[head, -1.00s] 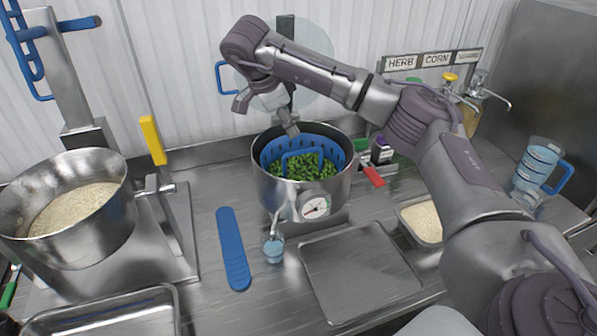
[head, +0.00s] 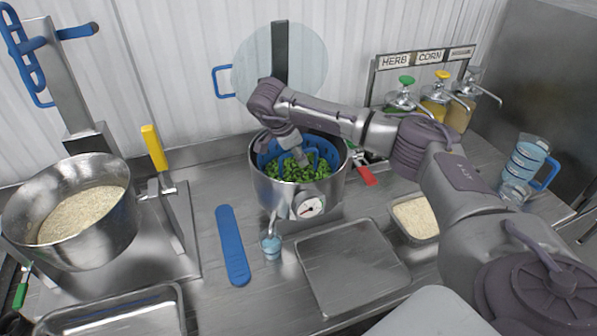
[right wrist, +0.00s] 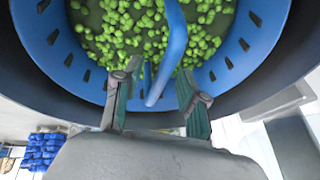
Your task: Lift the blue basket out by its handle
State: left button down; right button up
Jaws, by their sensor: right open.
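The blue basket (head: 333,153) sits inside a round steel pot (head: 330,190) and holds many small green pieces (head: 295,171). Its blue handle is partly hidden by my right arm in the head view. In the right wrist view the handle (right wrist: 174,45) runs down between the fingers of my right gripper (right wrist: 155,97), and the perforated basket wall (right wrist: 235,48) curves around the green pieces. My right gripper (head: 301,158) is open, low over the basket, with a finger on each side of the handle. Whether a finger touches the handle is unclear. My left gripper is not in view.
A steel bowl of pale grain (head: 80,257) stands at left. A blue strip (head: 232,245), a small cup (head: 271,246) and an empty tray (head: 352,268) lie in front of the pot. A pan of pale grain (head: 415,217) and pump dispensers (head: 435,106) are at right.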

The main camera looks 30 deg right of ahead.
jog(key=shift+a, duration=0.1)
jog(key=shift+f, duration=0.25)
dwell(0.3)
grip_shut()
dwell(0.4)
jog(key=shift+r, duration=0.1)
